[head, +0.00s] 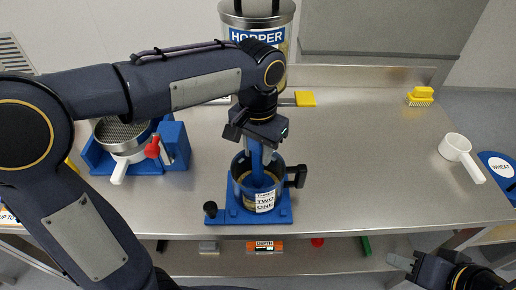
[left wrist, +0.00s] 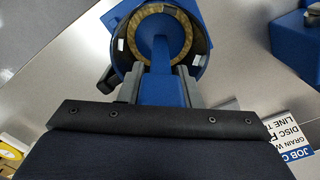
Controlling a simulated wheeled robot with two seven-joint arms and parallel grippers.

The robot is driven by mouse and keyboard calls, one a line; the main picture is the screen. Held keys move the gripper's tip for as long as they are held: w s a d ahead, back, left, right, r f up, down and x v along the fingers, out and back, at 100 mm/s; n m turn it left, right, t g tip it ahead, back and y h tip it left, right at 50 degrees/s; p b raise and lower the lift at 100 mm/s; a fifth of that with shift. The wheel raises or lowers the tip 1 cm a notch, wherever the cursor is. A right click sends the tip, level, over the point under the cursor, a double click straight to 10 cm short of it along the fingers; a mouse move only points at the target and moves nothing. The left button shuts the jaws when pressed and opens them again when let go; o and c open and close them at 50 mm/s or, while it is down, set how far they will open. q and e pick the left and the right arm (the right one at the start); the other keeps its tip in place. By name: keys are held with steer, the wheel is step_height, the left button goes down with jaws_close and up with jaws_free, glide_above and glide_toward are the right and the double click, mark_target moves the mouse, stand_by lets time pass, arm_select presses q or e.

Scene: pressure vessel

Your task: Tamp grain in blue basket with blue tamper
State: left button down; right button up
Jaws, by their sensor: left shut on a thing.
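The blue basket (head: 240,184) stands in a blue base (head: 232,210) near the front middle of the steel table, with a white label reading THREE, TWO, ONE. My left gripper (head: 258,142) is above it, shut on the blue tamper (head: 259,172), which hangs down into the basket. In the left wrist view the tamper (left wrist: 162,88) ends in a round blue disc inside the basket. A ring of tan grain (left wrist: 180,40) shows around the disc. Whether the disc presses on the grain I cannot tell. My right gripper (head: 402,263) is low at the right, beyond the table's front edge, seemingly empty.
A hopper (head: 258,14) stands behind. A blue stand with a sieve and red knob (head: 152,148) is at left. A white scoop (head: 456,147), a yellow brush (head: 421,97) and a WHEAT bin (head: 497,165) are at right. The table right of the basket is clear.

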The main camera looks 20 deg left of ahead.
arm_select(q)
steer(key=shift+r+p, duration=0.85)
steer(key=shift+r, duration=0.35)
